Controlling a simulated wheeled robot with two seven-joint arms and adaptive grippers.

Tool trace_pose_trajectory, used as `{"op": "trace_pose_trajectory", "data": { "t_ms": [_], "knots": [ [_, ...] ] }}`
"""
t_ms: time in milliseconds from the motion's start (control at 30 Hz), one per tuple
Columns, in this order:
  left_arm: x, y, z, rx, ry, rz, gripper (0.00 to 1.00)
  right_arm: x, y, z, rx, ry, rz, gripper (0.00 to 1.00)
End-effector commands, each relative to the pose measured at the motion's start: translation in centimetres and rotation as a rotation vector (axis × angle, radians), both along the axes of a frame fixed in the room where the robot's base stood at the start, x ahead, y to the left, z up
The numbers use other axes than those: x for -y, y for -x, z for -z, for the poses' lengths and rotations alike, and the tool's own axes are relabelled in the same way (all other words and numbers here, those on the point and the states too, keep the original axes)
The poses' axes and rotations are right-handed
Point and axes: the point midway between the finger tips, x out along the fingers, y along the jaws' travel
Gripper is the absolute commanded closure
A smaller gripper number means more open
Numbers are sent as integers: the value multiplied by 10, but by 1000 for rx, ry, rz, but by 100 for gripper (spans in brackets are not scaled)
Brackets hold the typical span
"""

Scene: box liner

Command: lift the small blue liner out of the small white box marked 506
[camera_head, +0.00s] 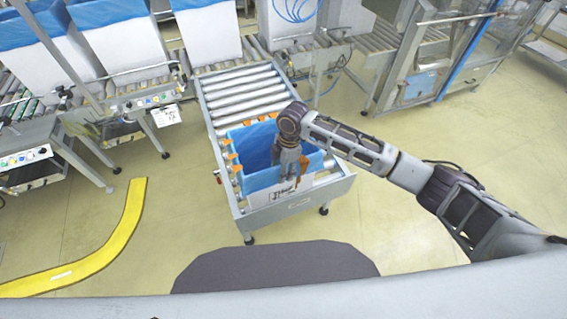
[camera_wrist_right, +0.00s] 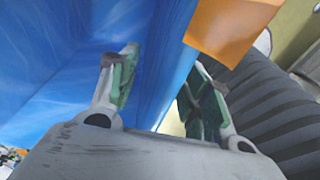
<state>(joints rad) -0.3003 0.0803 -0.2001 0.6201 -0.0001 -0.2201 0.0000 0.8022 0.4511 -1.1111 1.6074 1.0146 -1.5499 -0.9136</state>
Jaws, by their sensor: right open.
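The small white box (camera_head: 262,199) sits at the near end of the roller conveyor, with small dark print on its front; I cannot read the number. The small blue liner (camera_head: 255,145) lines the box and folds over its rim. In the right wrist view the liner (camera_wrist_right: 60,75) fills the left and middle. My right gripper (camera_head: 286,178) points down at the box's near side, over the rim. Its open fingers (camera_wrist_right: 160,95) stand apart with blue liner visible between them; contact is unclear. My left gripper is not in view.
Orange tabs (camera_head: 318,151) stand around the box, one close to the gripper in the wrist view (camera_wrist_right: 228,28). Rollers (camera_head: 240,93) behind the box are empty. Larger white boxes with blue liners (camera_head: 120,45) stand on the back conveyor. A yellow floor strip (camera_head: 110,245) lies left.

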Motion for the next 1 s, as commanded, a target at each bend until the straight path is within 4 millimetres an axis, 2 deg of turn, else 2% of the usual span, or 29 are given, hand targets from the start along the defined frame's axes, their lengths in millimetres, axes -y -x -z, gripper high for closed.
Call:
{"op": "trace_pose_trajectory", "data": {
  "t_ms": [433, 800, 1000],
  "knots": [
    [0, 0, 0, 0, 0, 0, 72, -1, 0, 5, 1, 1, -1, 53],
    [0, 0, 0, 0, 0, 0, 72, -1, 0, 5, 1, 0, 0, 100],
    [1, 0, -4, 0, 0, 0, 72, -1, 0, 2, 1, 0, 0, 100]
  ]
}}
